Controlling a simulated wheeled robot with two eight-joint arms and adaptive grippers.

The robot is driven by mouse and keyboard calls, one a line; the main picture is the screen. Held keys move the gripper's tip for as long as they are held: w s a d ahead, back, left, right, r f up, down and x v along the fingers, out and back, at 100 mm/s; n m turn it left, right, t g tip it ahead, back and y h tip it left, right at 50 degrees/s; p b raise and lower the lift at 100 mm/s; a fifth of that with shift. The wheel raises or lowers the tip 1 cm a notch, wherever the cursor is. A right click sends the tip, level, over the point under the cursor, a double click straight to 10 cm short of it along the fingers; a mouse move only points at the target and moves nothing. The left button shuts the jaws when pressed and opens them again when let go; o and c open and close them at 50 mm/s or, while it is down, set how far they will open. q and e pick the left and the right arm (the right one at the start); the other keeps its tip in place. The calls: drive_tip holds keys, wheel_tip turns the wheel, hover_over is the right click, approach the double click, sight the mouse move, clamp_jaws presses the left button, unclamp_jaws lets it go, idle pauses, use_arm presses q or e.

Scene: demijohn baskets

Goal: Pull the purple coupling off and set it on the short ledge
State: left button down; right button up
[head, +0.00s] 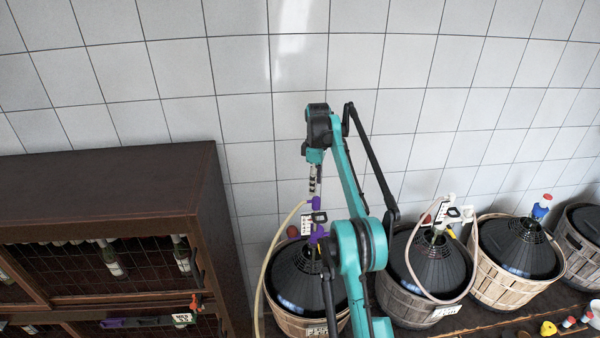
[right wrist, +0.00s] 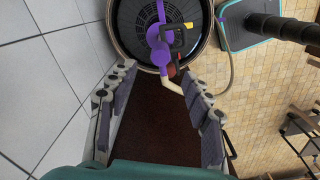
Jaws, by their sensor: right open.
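The purple coupling (right wrist: 158,45) sits over the dark top of the nearest demijohn (right wrist: 128,15), with a pale hose elbow below it in the right wrist view. In the head view purple parts (head: 317,203) show above that demijohn (head: 300,275), beside a small white tag. My right gripper (head: 314,182) points down just above them. In the right wrist view my right gripper (right wrist: 157,78) is open, its fingers apart and nothing between them; the coupling lies beyond the fingertips. My left gripper is not in view. I cannot make out for sure which surface is the short ledge.
A dark brown cabinet (head: 105,185) with mesh-fronted bottle bays stands at the left. A purple-ended strip with a tag (head: 182,318) is on its front. More basketed demijohns (head: 515,245) stand in a row to the right. A pale hose (head: 262,285) loops down beside the nearest one. A tiled wall is behind.

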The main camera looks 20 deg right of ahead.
sight(315, 198)
wheel_tip(315, 198, down, 6)
drive_tip(key=shift+f, duration=0.1)
drive_tip(key=shift+s+d+f, duration=0.1)
drive_tip(key=shift+f, duration=0.45)
clamp_jaws()
